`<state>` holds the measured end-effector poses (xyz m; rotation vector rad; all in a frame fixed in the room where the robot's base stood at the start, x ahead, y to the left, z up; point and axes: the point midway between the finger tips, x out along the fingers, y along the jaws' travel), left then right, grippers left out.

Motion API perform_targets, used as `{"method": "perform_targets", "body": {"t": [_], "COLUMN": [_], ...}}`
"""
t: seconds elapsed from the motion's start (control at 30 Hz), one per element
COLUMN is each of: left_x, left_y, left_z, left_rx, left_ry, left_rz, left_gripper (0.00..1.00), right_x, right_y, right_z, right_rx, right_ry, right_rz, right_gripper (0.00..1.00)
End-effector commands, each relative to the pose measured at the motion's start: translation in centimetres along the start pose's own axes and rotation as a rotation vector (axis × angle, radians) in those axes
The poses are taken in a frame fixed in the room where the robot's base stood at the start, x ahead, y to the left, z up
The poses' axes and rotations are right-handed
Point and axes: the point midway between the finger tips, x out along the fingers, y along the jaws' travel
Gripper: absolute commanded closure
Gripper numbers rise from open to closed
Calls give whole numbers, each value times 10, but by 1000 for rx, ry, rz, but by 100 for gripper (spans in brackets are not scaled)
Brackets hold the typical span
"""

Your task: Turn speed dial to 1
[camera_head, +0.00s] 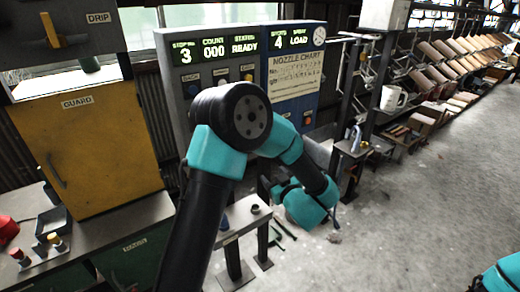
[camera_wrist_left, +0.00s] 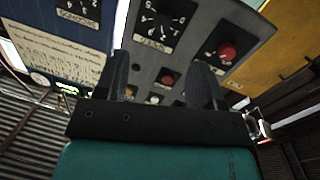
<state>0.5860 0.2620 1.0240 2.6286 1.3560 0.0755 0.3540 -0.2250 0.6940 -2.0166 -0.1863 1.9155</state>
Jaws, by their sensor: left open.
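In the left wrist view, a black dial plate (camera_wrist_left: 167,17) with numbers around a knob is on the grey control panel (camera_wrist_left: 143,76). Its label is upside down and hard to read, and I cannot tell which number its knob points to. My left gripper (camera_wrist_left: 163,70) is open and empty below the panel, its two dark fingers apart and pointing toward it. In the head view my own arm covers the panel's lower part and most of the gripper. The panel's display (camera_head: 216,47) reads 3, 000 and READY. My right gripper is not in view.
A blue panel (camera_head: 293,65) with a nozzle chart adjoins the grey one; another dial (camera_wrist_left: 78,12) is on it. A red knob (camera_wrist_left: 226,51) sits beside the dial plate. A yellow guard door (camera_head: 90,145) stands left. The floor (camera_head: 420,190) at right is clear.

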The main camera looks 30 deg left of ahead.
Motion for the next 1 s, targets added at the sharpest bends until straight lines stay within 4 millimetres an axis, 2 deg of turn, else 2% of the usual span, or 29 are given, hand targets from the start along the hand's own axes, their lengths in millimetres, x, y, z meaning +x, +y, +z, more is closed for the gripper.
{"method": "perform_targets", "body": {"t": [0.03,0.13,0.57,0.77,1.0], "left_x": [-4,-10,-7,11,49], "left_y": [1,0,-1,-3,-7], "left_z": [-11,-22,-23,-24,-25], "left_rx": [-8,-13,-12,-13,-13], "left_ry": [25,53,56,57,56], "left_rz": [-35,-80,-87,-88,-89], "left_gripper": [38,38,38,38,38], "right_x": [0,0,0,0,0], "right_y": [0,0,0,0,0], "right_z": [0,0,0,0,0], "right_rx": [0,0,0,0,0], "right_ry": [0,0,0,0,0], "right_rz": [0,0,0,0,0], "right_gripper": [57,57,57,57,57]}}
